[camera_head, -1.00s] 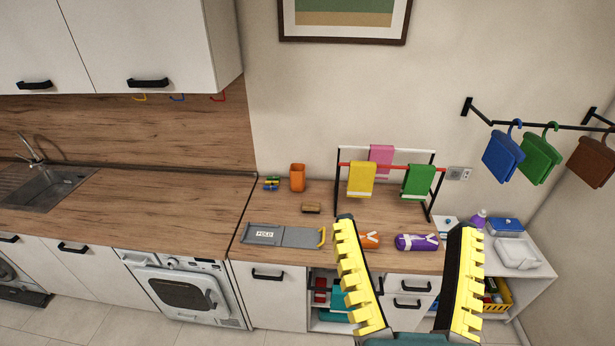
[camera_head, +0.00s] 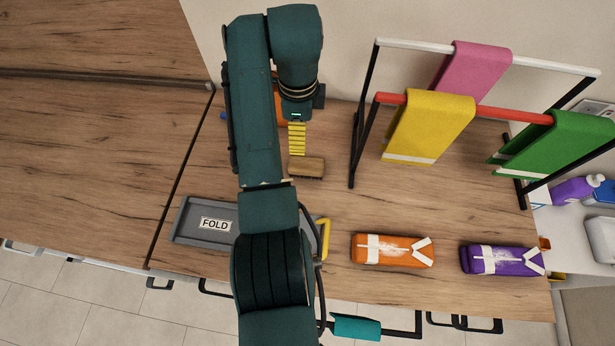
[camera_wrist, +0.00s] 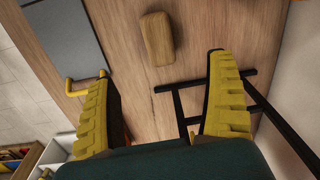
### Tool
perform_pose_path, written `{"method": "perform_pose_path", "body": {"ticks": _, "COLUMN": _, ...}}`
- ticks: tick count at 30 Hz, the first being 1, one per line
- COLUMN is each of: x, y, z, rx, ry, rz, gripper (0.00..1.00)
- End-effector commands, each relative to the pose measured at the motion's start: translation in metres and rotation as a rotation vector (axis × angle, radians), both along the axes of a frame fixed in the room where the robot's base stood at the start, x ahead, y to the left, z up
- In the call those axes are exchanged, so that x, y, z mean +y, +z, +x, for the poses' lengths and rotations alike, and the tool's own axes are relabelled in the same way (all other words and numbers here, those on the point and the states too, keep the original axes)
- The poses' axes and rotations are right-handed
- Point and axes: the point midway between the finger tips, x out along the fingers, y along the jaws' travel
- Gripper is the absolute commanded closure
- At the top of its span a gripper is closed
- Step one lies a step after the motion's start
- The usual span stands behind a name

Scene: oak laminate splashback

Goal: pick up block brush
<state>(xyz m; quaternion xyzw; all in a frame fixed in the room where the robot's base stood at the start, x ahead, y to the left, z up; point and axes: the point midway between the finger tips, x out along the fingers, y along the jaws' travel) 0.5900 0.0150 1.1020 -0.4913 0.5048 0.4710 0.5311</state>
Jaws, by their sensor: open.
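The block brush (camera_head: 307,167) is a small brown wooden block lying on the oak counter, left of the drying rack. My gripper (camera_head: 297,140) shows its yellow ridged finger just behind and above the brush in the head view; the arm hides much of the hand. In the wrist view the brush (camera_wrist: 157,38) lies just beyond the fingertips, between their lines. My gripper (camera_wrist: 160,65) is open there, with a yellow finger on each side and nothing between them. The brush's underside is hidden.
A rack (camera_head: 360,120) with yellow, pink and green cloths stands right of the brush. A grey FOLD board (camera_head: 187,222) lies to the front left, partly behind my arm. Orange (camera_head: 385,250) and purple (camera_head: 490,260) bundles lie near the front edge. An orange cup (camera_head: 281,100) is mostly hidden.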

Motion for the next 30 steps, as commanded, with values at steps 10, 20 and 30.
{"method": "perform_pose_path", "body": {"ticks": 10, "x": 0.000, "y": -0.067, "z": -0.007, "rx": 0.049, "ry": -0.040, "rz": -0.005, "gripper": 0.13}}
{"method": "perform_pose_path", "body": {"ticks": 20, "x": -0.002, "y": -0.120, "z": -0.005, "rx": 0.045, "ry": -0.039, "rz": -0.004, "gripper": 0.13}}
{"method": "perform_pose_path", "body": {"ticks": 30, "x": -0.014, "y": -0.169, "z": 0.001, "rx": 0.044, "ry": -0.038, "rz": -0.004, "gripper": 0.13}}
